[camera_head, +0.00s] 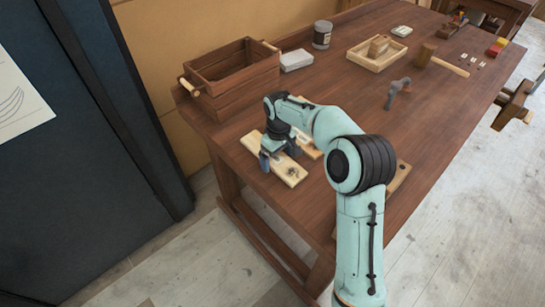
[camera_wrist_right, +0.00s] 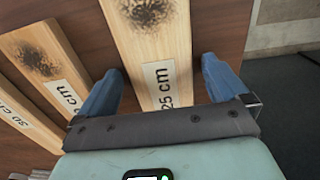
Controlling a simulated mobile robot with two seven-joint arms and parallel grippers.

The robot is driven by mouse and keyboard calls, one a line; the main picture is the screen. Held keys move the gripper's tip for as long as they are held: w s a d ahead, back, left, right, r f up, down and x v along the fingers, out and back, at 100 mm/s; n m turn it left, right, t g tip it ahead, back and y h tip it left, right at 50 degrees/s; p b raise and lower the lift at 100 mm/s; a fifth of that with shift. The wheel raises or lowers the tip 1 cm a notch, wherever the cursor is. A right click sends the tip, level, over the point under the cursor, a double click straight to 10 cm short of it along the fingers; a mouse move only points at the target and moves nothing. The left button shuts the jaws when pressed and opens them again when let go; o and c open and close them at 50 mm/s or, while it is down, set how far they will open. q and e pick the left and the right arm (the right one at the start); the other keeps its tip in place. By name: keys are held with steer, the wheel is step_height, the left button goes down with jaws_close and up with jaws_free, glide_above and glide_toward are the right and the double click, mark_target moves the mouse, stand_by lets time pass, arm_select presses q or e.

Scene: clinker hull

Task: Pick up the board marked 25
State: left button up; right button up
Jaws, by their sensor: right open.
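The board marked 25 cm (camera_wrist_right: 150,45) is pale wood with a dark knot and a white label. In the head view it lies on the bench near its left front edge (camera_head: 289,174). My right gripper (camera_head: 275,155) is over it and open. In the right wrist view the two blue fingers of this gripper (camera_wrist_right: 160,88) are on either side of the board, with gaps visible; whether they reach down beside it I cannot tell. My left gripper is not in view.
Two other boards lie left of it in the wrist view: one with a partly hidden label (camera_wrist_right: 42,55), one marked 30 cm (camera_wrist_right: 15,108).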

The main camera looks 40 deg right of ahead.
steer(key=c, duration=1.1)
steer(key=shift+r, duration=0.1)
steer(key=shift+c, duration=0.2)
